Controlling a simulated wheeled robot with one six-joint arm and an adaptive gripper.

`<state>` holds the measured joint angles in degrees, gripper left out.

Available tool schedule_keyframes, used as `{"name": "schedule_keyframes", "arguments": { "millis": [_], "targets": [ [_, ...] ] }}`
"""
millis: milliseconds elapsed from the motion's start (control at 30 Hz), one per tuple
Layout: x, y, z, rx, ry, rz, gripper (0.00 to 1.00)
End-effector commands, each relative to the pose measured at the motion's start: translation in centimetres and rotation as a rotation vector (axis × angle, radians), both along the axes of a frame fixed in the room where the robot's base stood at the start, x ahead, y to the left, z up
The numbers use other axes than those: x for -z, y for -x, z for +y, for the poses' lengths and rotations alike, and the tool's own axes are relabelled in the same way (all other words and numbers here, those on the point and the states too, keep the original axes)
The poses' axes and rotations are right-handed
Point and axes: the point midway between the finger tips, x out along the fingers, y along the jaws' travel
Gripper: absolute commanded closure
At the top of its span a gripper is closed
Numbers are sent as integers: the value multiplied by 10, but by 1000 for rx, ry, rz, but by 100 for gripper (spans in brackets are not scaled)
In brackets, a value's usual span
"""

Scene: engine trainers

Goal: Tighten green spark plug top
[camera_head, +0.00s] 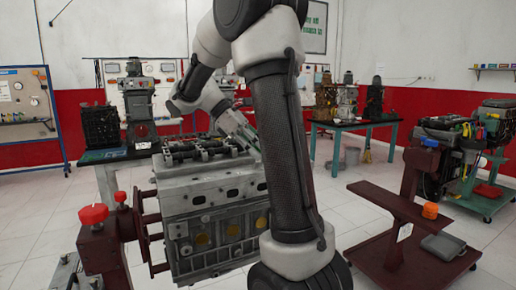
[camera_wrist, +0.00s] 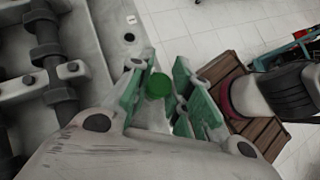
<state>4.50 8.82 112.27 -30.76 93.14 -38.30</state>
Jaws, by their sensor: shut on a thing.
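The green spark plug top (camera_wrist: 158,86) shows in the wrist view as a round green cap between the two green fingers of my gripper (camera_wrist: 166,72). My gripper is shut on it, at the edge of the grey engine block (camera_wrist: 105,25). How far the plug is seated is hidden under the fingers. In the head view the engine block (camera_head: 215,205) stands in the middle, and my gripper (camera_head: 242,132) reaches down at its top right edge. The plug top is not visible in that view.
Valve gear (camera_wrist: 50,50) runs along the block's top, left of my gripper. A dark red stand (camera_head: 405,215) with an orange knob is at right. A red-knobbed engine stand post (camera_head: 105,245) is at left. Tables with engines stand behind. Some tiled floor is clear.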

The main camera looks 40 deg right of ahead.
Motion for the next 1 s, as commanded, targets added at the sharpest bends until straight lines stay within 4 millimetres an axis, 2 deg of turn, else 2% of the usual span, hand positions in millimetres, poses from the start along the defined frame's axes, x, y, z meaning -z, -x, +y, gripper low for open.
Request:
{"name": "schedule_keyframes", "arguments": {
  "millis": [433,467,567,600,1000],
  "targets": [
    [0,0,0,13,0,-2,100],
    [0,0,0,13,0,-2,78],
    [0,0,0,12,0,-1,60],
    [0,0,0,12,0,-1,57],
    [-6,-5,4,12,0,-1,57]
  ]
}}
